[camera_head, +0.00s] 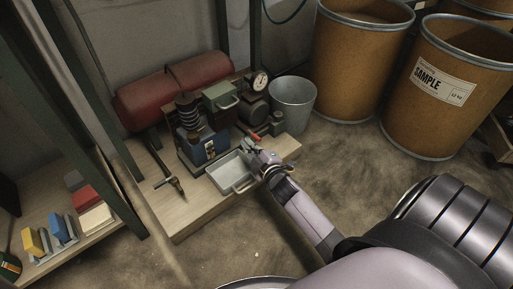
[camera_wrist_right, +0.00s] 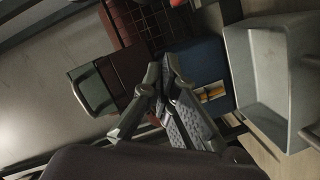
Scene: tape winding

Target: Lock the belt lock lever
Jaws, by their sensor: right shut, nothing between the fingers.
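My right gripper (camera_head: 252,147) is over the wooden base, close to the machine and just above the back of a metal tray (camera_head: 231,172). Its fingers are shut with nothing between them; they also show in the wrist view (camera_wrist_right: 172,102). A small orange-red handle (camera_head: 255,138), which may be the belt lock lever, shows right beside the fingertips. I cannot tell whether they touch, or how the lever is set. The machine has a blue body (camera_head: 208,150), also in the wrist view (camera_wrist_right: 204,66), and a dark coil. My left gripper is not in view.
A green box with a handle (camera_head: 220,96), a pressure gauge (camera_head: 259,82) and a grey bucket (camera_head: 293,103) stand behind. A red tank (camera_head: 180,85) lies at the back. Brown drums (camera_head: 352,75) stand right. The floor in front is clear.

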